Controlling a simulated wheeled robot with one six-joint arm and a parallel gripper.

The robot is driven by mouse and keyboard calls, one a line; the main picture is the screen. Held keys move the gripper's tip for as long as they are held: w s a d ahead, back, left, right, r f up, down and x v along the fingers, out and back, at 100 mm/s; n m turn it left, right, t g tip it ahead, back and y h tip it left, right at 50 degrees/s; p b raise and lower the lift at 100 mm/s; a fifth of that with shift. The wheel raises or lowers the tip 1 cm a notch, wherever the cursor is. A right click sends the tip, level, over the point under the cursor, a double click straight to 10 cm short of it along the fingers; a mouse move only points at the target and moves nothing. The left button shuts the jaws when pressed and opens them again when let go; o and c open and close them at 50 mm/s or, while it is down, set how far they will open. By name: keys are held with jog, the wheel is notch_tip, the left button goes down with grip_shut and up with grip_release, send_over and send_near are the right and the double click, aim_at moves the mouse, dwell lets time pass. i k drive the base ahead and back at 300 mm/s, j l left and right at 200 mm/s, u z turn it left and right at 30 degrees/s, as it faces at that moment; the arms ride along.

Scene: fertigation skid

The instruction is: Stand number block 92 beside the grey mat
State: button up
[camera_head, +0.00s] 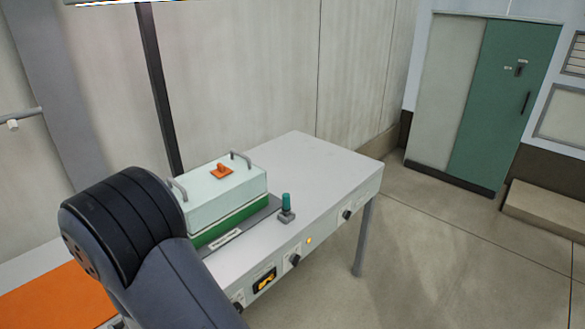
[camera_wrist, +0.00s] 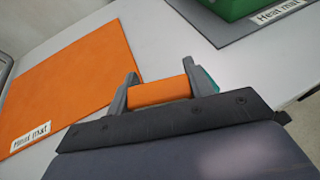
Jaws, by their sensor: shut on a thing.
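In the wrist view my gripper (camera_wrist: 160,85) is shut on an orange block (camera_wrist: 159,93), held between its two fingers above the light table. No number shows on the block, so I cannot tell which it is. The grey mat (camera_wrist: 226,36), labelled "Heat mat", lies at the top right of the wrist view. In the head view the grey mat (camera_head: 237,236) lies under a green-based box with a pale lid (camera_head: 222,193). My arm hides my gripper and the block in the head view.
An orange mat (camera_wrist: 75,75) lies left of my gripper; it also shows at the head view's lower left (camera_head: 55,302). A teal-topped knob (camera_head: 286,203) stands by the grey mat. The table's far end (camera_head: 320,165) is clear. Switches line its front edge.

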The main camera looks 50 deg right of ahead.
aim_at(318, 178)
jog(key=k+z, duration=0.15)
jog(key=z, duration=2.55)
jog(key=i+j+z, duration=0.15)
jog(key=i, duration=0.25)
jog(key=i+j+z, duration=0.15)
jog(key=i, duration=0.2)
jog(key=i+j+z, duration=0.15)
jog(key=i, duration=0.25)
jog(key=i+j, duration=0.1)
jog(key=i, duration=0.4)
jog(key=i+j, duration=0.1)
jog(key=i, duration=0.35)
jog(key=i+j, duration=0.1)
jog(key=i, duration=0.4)
jog(key=i+u, duration=0.15)
jog(key=u, duration=0.2)
jog(key=i+u, duration=0.2)
jog(key=u, duration=0.15)
jog(key=i+l+u, duration=0.15)
jog(key=u, duration=2.3)
